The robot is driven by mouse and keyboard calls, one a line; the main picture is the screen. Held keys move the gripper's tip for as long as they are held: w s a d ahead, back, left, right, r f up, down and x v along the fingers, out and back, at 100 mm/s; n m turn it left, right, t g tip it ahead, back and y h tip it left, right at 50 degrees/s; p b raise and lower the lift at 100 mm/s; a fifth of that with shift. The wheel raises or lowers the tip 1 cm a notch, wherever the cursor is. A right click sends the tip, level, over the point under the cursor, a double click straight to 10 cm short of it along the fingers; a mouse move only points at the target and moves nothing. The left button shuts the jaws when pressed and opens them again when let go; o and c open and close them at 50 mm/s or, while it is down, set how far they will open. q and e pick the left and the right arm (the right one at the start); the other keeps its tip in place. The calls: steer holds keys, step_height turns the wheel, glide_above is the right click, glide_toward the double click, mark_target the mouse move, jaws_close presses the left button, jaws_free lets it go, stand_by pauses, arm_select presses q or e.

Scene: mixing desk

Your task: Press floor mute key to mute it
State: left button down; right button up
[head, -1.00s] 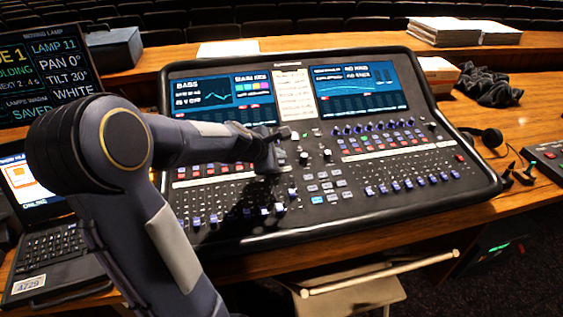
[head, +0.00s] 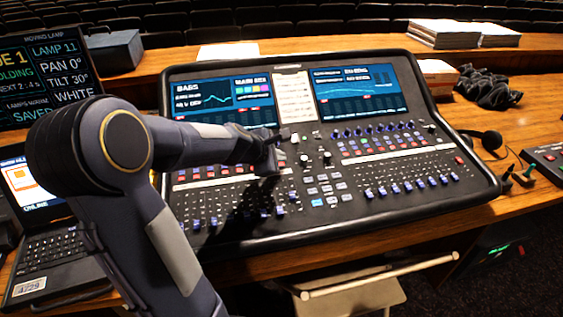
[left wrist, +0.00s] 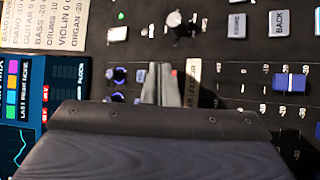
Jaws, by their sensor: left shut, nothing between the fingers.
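The mixing desk (head: 400,226) fills the middle of the head view. My left gripper (head: 286,134) hangs over its centre, just below the white paper list. In the left wrist view my left gripper (left wrist: 161,72) is shut and empty, its two fingers together close over the panel. A cream label (left wrist: 193,82) with blurred writing stands just right of the fingertips. A small red light (left wrist: 174,72) shows between fingers and label. The key beside it is hidden by the fingers, and I cannot tell whether they touch it. My right gripper is not in view.
A laptop (head: 45,240) stands left. Headphones (head: 490,140) and papers (head: 450,30) lie on the wooden desk to the right and back.

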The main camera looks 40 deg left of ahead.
arm_select(q)
steer(key=shift+r, duration=0.3)
steer(key=r+p, duration=0.5)
steer(key=shift+s+d, duration=0.2)
steer(key=shift+d, duration=0.05)
stand_by(0.8)
steer(key=s+d+r+m+g+h, duration=0.1)
steer(key=s+d+r+m+h, duration=0.1)
steer(key=s+d+m, duration=0.4)
steer(key=s+d+r+m+h, duration=0.2)
steer(key=s+d+r+m, duration=0.15)
steer(key=d+m, duration=0.35)
steer(key=s+d+f+m+g, duration=0.1)
steer(key=s+d+f+m, duration=0.1)
steer(key=s+m, duration=0.3)
steer(key=s+d+f+m+g, duration=0.2)
steer(key=s+d+m, duration=0.3)
steer(key=s, duration=0.4)
steer(key=shift+s+d+f+m, duration=0.3)
steer(key=shift+s+f+m, duration=0.15)
steer(key=shift+m, duration=0.25)
